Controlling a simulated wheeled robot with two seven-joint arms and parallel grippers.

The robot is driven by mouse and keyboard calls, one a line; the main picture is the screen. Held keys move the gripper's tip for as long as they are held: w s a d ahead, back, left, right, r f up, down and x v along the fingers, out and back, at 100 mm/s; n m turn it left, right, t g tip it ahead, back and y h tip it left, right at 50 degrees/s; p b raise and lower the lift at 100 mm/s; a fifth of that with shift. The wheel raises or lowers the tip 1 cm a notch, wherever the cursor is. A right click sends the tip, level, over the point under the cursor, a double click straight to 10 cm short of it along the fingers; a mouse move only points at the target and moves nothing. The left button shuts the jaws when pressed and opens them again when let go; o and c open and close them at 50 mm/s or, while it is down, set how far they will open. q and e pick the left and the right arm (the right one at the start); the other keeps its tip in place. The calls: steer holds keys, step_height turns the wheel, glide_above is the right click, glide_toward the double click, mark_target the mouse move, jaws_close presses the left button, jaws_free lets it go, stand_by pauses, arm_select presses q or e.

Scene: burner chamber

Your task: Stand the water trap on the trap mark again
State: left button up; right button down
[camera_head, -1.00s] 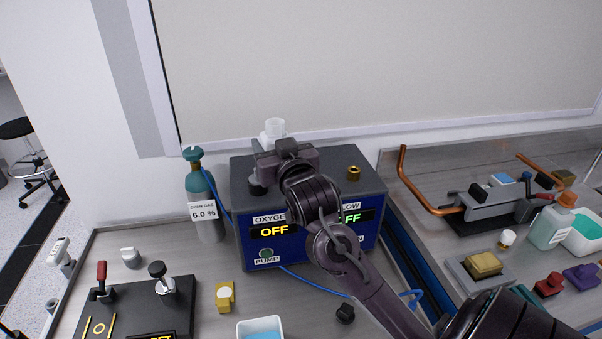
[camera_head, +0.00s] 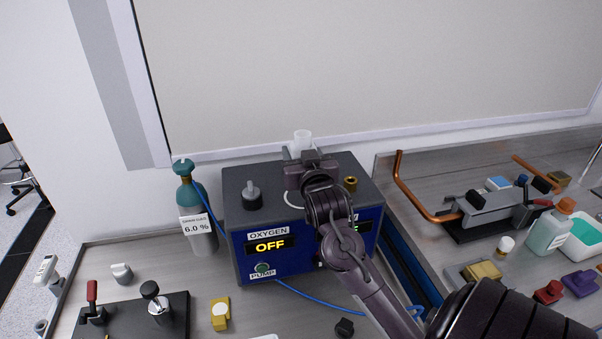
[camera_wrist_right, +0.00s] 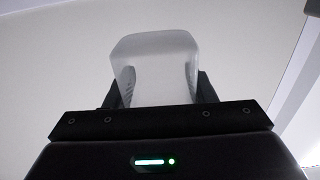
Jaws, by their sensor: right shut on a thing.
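The water trap (camera_head: 302,140) is a translucent whitish cup, upright above the back of the blue and grey analyser box (camera_head: 240,226). My right gripper (camera_head: 307,160) is shut on it. In the right wrist view the cup (camera_wrist_right: 155,65) stands between the two dark fingers. Its lower part is hidden by my gripper, so I cannot tell whether it touches the box top. A pale curved line (camera_head: 291,200) on the box top shows beside my gripper, possibly part of the trap mark; the rest is covered. My left gripper is not in view.
A black fitting (camera_head: 251,195) stands left of my gripper on the box and a brass fitting (camera_head: 351,184) right of it. A teal gas cylinder (camera_head: 196,215) stands at the box's left. A copper-tubed burner (camera_head: 490,204) is at the right. The wall is close behind.

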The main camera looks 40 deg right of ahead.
step_height(320, 180, down, 6)
steer(key=shift+f+p, duration=0.1)
steer(key=shift+p, duration=0.4)
steer(key=shift+f, duration=0.1)
steer(key=shift+f, duration=0.15)
steer(key=c, duration=0.6)
jaws_free()
